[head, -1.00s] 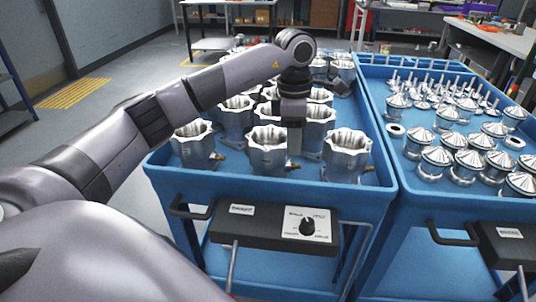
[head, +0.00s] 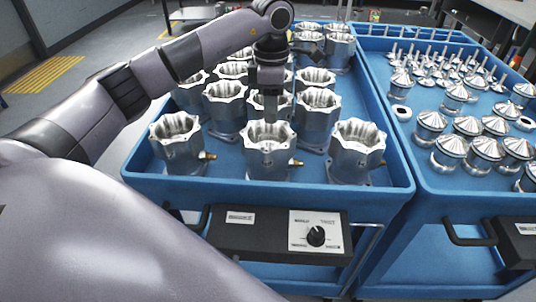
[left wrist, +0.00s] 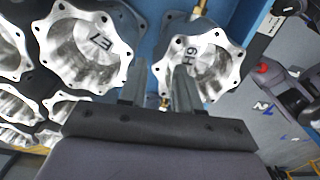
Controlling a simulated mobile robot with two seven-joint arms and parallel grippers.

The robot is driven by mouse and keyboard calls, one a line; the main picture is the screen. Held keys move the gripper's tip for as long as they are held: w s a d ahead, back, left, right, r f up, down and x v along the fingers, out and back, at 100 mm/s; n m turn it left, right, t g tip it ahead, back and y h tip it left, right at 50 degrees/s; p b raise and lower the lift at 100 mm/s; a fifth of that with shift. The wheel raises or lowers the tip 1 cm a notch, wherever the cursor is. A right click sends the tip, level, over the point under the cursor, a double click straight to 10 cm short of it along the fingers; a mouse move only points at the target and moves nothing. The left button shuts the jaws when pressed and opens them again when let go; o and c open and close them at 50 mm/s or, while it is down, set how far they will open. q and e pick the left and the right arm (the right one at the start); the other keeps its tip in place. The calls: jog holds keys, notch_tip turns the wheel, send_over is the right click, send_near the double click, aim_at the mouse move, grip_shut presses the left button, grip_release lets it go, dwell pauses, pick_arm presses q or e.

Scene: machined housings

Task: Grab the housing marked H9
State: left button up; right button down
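I cannot tell how deep the fingers reach. My right gripper is not in view.
Several similar housings stand close together on the blue cart (head: 225,192), some with brass fittings. A control box with a knob (head: 316,236) is at its front. A second blue cart (head: 440,197) with cone-topped parts adjoins on the right.

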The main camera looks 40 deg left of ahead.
aim_at(271, 126)
pick_arm(q)
jog(key=f, duration=0.5)
jog(key=shift+s+d+f, duration=0.1)
jog(key=shift+s+f, duration=0.1)
jog(key=shift+f, duration=0.15)
grip_shut()
jog(key=shift+w+r, duration=0.1)
jog(key=shift+r, duration=0.1)
dwell(0.9)
